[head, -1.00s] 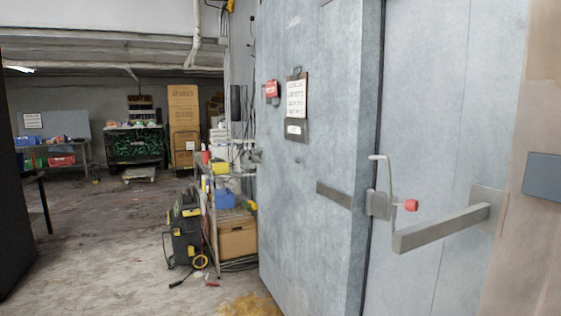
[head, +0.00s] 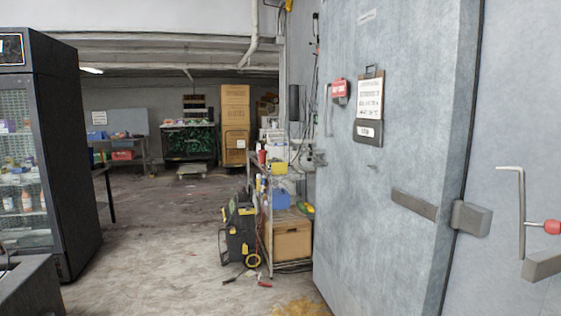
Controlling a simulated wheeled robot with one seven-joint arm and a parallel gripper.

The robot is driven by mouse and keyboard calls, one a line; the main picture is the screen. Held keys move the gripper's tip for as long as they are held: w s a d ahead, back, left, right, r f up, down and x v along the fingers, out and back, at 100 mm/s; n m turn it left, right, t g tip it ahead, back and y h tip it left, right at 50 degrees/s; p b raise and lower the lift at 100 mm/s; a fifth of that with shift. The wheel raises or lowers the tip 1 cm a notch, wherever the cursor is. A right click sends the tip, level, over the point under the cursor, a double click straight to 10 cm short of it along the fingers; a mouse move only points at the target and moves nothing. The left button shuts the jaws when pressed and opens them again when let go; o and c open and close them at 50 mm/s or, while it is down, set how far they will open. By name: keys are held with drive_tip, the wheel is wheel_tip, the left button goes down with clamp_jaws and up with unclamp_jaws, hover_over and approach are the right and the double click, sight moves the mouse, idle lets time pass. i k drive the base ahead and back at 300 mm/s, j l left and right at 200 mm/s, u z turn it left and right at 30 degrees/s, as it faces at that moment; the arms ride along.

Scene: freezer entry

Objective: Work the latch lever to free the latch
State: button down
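The latch lever (head: 521,214) is a thin bent metal rod at the far right of the head view. It hangs roughly upright, with a short arm pointing left at its top. A red knob (head: 545,227) sits to its right, near the picture edge. A grey latch block (head: 471,218) is mounted left of the lever, by the edge of the thick grey freezer door (head: 400,60). A metal handle bar (head: 542,266) below the knob is cut off by the right edge. My gripper is not in view. Nothing is seen touching the lever.
A tall dark display fridge (head: 72,150) stands at the left. A wire rack (head: 268,215) with boxes and a black and yellow machine (head: 238,232) stand beside the door's left edge. The concrete floor (head: 165,245) between fridge and rack is largely clear.

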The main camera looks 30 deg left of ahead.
sight(314, 157)
drive_tip(key=i+j+u, duration=0.3)
drive_tip(key=i+j, duration=0.15)
drive_tip(key=i+j+u, duration=0.3)
drive_tip(key=i+j, duration=0.75)
drive_tip(key=i, duration=0.15)
drive_tip(key=i+j, duration=0.5)
drive_tip(key=i, duration=0.2)
drive_tip(key=i+j, duration=0.2)
drive_tip(key=i, duration=0.3)
drive_tip(key=i+j+z, duration=0.15)
drive_tip(key=i, duration=0.35)
